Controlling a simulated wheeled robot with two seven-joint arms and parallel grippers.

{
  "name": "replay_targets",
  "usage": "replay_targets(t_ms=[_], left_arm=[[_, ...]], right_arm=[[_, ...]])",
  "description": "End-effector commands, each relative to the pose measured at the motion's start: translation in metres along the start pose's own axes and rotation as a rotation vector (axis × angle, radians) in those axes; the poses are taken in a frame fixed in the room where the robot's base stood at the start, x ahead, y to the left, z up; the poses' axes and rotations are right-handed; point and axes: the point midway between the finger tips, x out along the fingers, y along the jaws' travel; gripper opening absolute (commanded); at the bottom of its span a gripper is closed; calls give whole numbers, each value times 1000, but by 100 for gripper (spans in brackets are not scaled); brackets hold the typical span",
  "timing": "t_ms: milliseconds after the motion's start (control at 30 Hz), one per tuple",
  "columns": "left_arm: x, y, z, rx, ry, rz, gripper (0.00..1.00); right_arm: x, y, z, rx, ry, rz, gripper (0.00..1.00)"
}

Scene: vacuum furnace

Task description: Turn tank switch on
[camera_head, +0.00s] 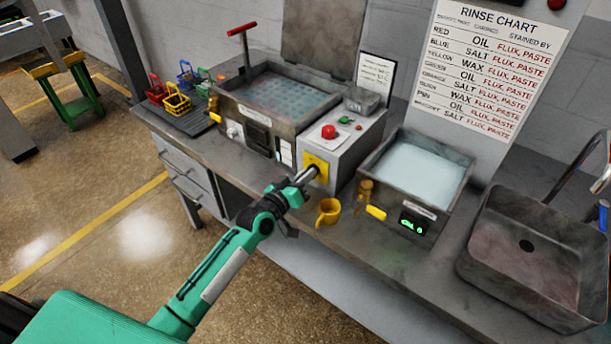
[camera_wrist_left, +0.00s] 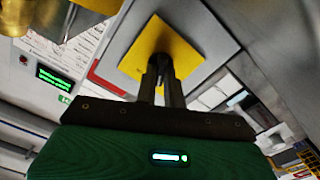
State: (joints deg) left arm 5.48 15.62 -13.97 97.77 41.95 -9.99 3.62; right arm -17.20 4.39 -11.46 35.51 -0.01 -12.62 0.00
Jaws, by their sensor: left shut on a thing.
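The tank switch has a yellow plate (camera_head: 322,164) on the front of a grey control box (camera_head: 345,160), between two open tanks. My left gripper (camera_head: 312,173) reaches up to it from the lower left and is shut on the switch, with its fingertips at the plate. In the left wrist view, the two fingers (camera_wrist_left: 162,72) are close together in front of the yellow plate (camera_wrist_left: 178,38). The switch knob is hidden by the fingers, so its position cannot be told. My right gripper is not in view.
A red button (camera_head: 328,131) is on the box top. The left tank (camera_head: 222,103) has a raised lid; the right tank (camera_head: 383,207) holds pale liquid. A sink (camera_head: 570,305) is at right. Several small baskets (camera_head: 176,105) stand at left.

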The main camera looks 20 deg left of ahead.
Motion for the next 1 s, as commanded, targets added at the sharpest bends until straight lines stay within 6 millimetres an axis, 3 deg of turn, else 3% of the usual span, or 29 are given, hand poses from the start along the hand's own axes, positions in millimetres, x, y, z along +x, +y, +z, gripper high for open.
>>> replay_targets(t_ms=[267, 1000], left_arm=[[0, 0, 0, 146, -1, 1, 0], [0, 2, 0, 807, 0, 0, 0]], right_arm=[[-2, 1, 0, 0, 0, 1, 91], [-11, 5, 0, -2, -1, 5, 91]])
